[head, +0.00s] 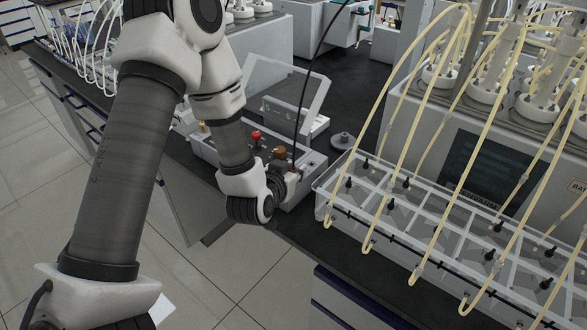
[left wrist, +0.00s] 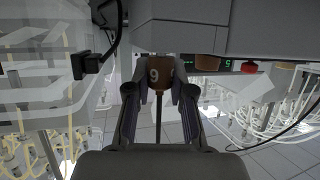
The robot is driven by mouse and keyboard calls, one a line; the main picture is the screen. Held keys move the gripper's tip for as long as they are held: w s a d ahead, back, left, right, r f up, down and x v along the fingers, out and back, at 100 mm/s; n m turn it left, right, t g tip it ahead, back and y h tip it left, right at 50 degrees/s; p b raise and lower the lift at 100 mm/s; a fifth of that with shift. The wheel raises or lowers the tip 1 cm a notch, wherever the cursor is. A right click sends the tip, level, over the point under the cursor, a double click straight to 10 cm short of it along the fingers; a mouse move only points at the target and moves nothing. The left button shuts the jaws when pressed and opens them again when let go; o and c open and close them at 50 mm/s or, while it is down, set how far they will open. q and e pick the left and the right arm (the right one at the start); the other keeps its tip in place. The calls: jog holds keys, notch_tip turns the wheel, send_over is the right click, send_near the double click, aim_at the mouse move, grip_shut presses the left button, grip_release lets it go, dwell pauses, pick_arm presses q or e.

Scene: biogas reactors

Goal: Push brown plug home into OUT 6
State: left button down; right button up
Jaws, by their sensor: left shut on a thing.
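The brown plug (left wrist: 160,74) is between the fingertips of my left gripper (left wrist: 160,85) in the left wrist view. Its mark reads as 9 in this picture; it may be a 6 seen upside down. A dark lead runs from it toward the palm. The plug's far end meets the underside of the grey box (left wrist: 190,35) in the picture; its depth in the socket and the OUT 6 label are hidden. In the head view my left gripper (head: 278,180) is at the right end of the box (head: 228,158), mostly hidden by its wrist. My right gripper is not in view.
A red plug (head: 256,135), a second brown plug (head: 279,152) and a yellowish plug (head: 204,127) stand on the box. A clear rack with yellow tubes (head: 345,208) is close on the right. A small grey round piece (head: 342,140) sits on the dark bench behind.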

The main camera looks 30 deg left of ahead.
aim_at(293, 169)
pick_arm(q)
jog(key=shift+f, duration=0.35)
dwell(0.4)
jog(key=c, duration=0.9)
grip_release()
jog(key=shift+r, duration=0.1)
jog(key=shift+c, duration=0.2)
notch_tip(293, 169, up, 10)
